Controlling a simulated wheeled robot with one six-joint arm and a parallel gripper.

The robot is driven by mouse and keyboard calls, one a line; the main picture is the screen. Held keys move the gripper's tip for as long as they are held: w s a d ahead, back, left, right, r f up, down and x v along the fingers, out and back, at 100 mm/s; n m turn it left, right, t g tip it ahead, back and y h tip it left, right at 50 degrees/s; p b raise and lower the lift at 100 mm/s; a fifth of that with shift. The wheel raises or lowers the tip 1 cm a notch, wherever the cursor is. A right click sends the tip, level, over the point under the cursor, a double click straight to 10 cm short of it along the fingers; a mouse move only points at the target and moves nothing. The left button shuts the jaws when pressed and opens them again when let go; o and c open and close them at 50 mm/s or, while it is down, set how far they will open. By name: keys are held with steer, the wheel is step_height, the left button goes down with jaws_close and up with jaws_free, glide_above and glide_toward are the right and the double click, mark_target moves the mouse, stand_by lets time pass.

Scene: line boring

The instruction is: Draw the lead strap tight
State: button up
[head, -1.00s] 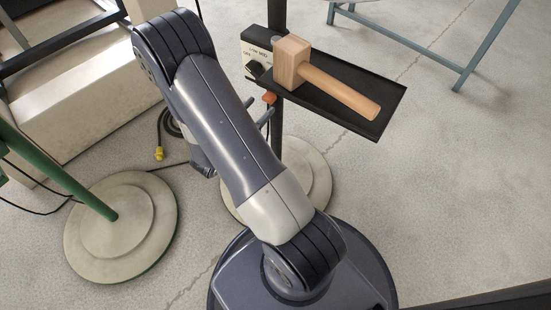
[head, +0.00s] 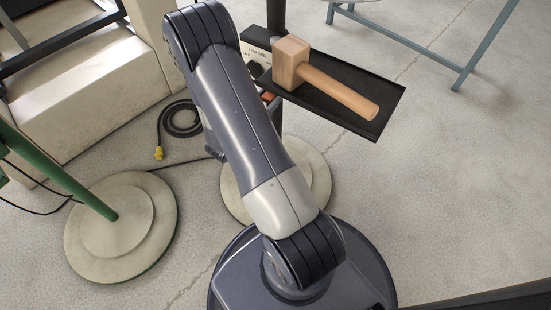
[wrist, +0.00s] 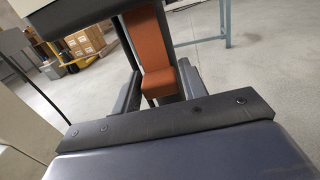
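The orange lead strap (wrist: 157,48) hangs down the middle of the wrist view, with its lower end between my two fingers. In the head view a small piece of orange (head: 267,97) shows just under the tray, beside my arm. My gripper (wrist: 160,80) straddles the strap, one grey finger on each side, with little space between them and it. I see no clear sign that the fingers press on it. My gripper is hidden behind my arm in the head view.
A black tray (head: 376,126) with a wooden mallet (head: 325,78) sits close above the strap on a dark post. A switch panel (head: 256,51) is beside it. A coiled black cable (head: 180,120) with a yellow plug and a green-posted round base (head: 150,225) are to the left. Floor to the right is open.

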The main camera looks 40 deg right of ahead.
steer(key=c, duration=0.7)
steer(key=shift+f+b, duration=1.8)
steer(key=shift+f, duration=0.3)
steer(key=shift+c, duration=0.2)
steer(key=shift+f, duration=0.25)
steer(key=o, duration=1.1)
steer(key=shift+b+v, duration=0.45)
steer(key=shift+v, duration=4.95)
steer(key=shift+x, duration=3.45)
